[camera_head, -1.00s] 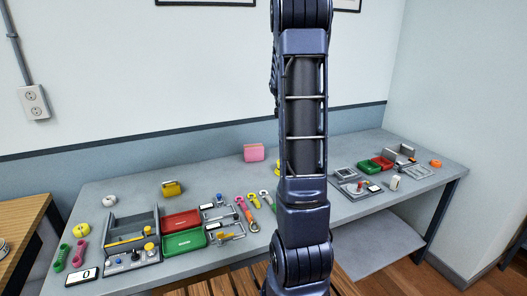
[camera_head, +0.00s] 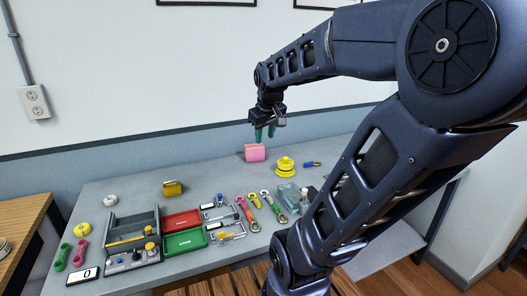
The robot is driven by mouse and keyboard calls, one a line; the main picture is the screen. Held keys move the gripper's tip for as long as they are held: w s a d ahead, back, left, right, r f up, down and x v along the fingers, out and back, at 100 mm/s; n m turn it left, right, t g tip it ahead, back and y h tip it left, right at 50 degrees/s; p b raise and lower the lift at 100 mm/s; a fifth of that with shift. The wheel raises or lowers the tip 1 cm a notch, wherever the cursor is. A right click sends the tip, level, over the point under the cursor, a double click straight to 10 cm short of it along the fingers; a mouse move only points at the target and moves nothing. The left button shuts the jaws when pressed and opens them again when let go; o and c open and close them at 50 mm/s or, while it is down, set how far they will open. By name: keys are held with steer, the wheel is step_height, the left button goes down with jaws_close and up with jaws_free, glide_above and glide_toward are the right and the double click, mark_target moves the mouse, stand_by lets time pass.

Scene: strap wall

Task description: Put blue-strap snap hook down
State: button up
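A small blue piece with a yellowish end (camera_head: 312,164) lies flat on the table at the back, right of the yellow stacked knob. It may be the blue-strap snap hook, but it is too small to be sure. My gripper (camera_head: 264,133) hangs above the back of the table, its teal fingers pointing down with a gap between them. Nothing shows between the fingers. It is left of the blue piece and higher, in front of the wall. Several coloured strap hooks (camera_head: 247,213) lie in a row at the middle of the table.
A pink block (camera_head: 255,153) stands below my gripper. A yellow stacked knob (camera_head: 286,166) and a teal clear box (camera_head: 287,193) are to its right. Red (camera_head: 182,219) and green (camera_head: 184,242) trays sit left of centre. My arm hides the table's right part.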

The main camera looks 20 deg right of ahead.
steer(key=s+a+f+m, duration=0.1)
steer(key=s+a, duration=0.3)
steer(key=s, duration=0.4)
steer(key=shift+f+m+y, duration=0.3)
steer(key=shift+f+m, duration=0.05)
steer(key=shift+m, duration=0.55)
steer(key=shift+s, duration=0.1)
